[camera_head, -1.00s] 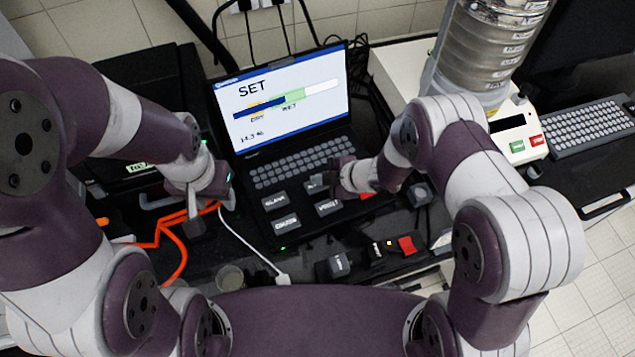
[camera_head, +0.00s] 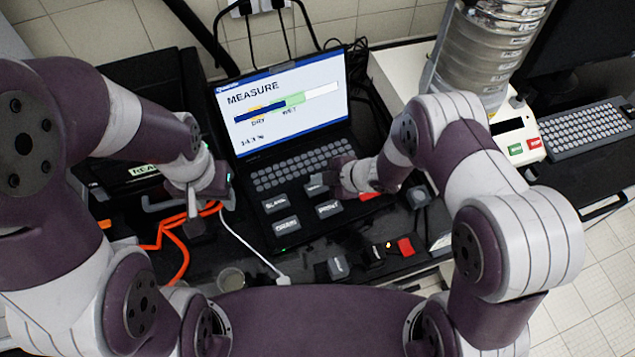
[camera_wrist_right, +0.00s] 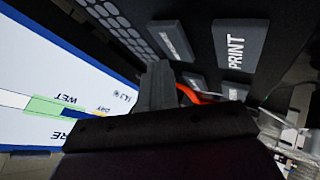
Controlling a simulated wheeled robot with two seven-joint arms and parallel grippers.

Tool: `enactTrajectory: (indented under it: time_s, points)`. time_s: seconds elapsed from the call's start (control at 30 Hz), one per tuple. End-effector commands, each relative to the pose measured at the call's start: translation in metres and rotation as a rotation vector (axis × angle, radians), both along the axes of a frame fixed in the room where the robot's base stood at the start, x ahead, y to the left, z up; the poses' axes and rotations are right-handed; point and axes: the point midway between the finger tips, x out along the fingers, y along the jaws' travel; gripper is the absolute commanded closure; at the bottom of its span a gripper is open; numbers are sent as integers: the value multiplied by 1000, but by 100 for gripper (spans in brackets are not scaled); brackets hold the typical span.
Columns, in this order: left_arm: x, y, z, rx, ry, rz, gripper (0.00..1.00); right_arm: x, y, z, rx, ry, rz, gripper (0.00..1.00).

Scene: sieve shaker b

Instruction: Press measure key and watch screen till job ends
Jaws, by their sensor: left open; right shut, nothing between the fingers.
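The screen also shows in the right wrist view (camera_wrist_right: 50,90). Below its round-key keyboard (camera_head: 300,167) are several large dark keys, one reading PRINT (camera_wrist_right: 236,48). The key at the upper right (camera_head: 315,187), beside my right gripper, has a label I cannot read. My right gripper (camera_head: 335,190) is shut and empty, low over the keys; contact is hidden. My left gripper (camera_head: 194,205) is open and empty, left of the instrument.
Orange cable (camera_head: 172,245) lies below my left gripper, and a small glass (camera_head: 231,278) stands near the front edge. A sieve stack (camera_head: 487,55) and another keyboard (camera_head: 583,128) are at the right. A red switch (camera_head: 405,246) sits front right.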

Motion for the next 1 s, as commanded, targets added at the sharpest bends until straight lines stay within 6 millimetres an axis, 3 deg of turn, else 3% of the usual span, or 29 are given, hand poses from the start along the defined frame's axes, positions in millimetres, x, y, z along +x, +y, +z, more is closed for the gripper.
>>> enactTrajectory:
  time_s: [0.27,0.77,1.0]
  points:
    - [0,0,1,0,0,0,54,0,0,1,0,0,0,100]
    - [0,0,43,0,0,0,54,0,0,49,0,-1,-1,100]
    - [0,0,43,0,0,0,54,0,0,49,0,0,0,100]
